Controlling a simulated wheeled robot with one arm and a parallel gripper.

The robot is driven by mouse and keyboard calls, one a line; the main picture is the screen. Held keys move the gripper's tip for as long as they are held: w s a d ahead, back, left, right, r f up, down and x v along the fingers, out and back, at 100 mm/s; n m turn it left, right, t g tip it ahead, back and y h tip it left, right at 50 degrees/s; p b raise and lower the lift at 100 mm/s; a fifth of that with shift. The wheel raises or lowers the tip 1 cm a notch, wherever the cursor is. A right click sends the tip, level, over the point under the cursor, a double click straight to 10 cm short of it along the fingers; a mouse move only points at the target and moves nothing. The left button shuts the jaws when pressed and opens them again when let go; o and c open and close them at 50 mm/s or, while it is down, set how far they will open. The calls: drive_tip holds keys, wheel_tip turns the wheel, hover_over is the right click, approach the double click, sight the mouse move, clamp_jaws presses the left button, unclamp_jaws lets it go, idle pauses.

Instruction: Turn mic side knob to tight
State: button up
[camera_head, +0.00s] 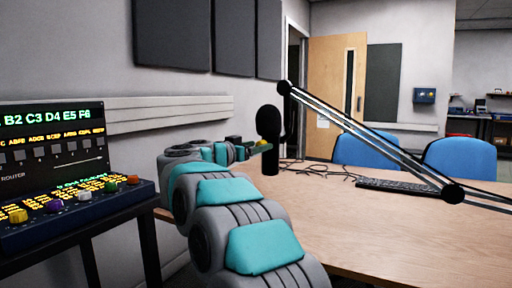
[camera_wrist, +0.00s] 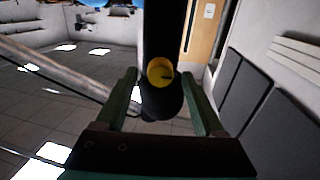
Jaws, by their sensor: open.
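The black microphone (camera_head: 269,122) stands upright at the near side of the wooden table, under the end of a boom arm. In the wrist view the dark mic body (camera_wrist: 160,108) fills the middle, with a round yellow side knob (camera_wrist: 160,72) facing the camera. A dark mark shows on the knob; I cannot tell its setting. My gripper (camera_wrist: 160,78) is open, one green finger on each side of the knob. Whether the fingers touch it cannot be told. In the head view my gripper (camera_head: 262,147) is at the mic's left side, and the knob is hidden.
The boom arm (camera_head: 365,137) slants down to the right over the table (camera_head: 390,225). A router console (camera_head: 75,205) with coloured knobs stands at the left. Blue chairs (camera_head: 460,158) are beyond the table.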

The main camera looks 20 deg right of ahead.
clamp_jaws()
idle(0.5)
drive_tip(key=shift+s+f+m+b, duration=0.1)
drive_tip(key=shift+m+b, duration=1.1)
drive_tip(key=shift+m, duration=3.3)
drive_tip(key=shift+f+m+b, duration=0.1)
drive_tip(key=shift+m+b, duration=1.05)
drive_tip(key=shift+m, duration=3.35)
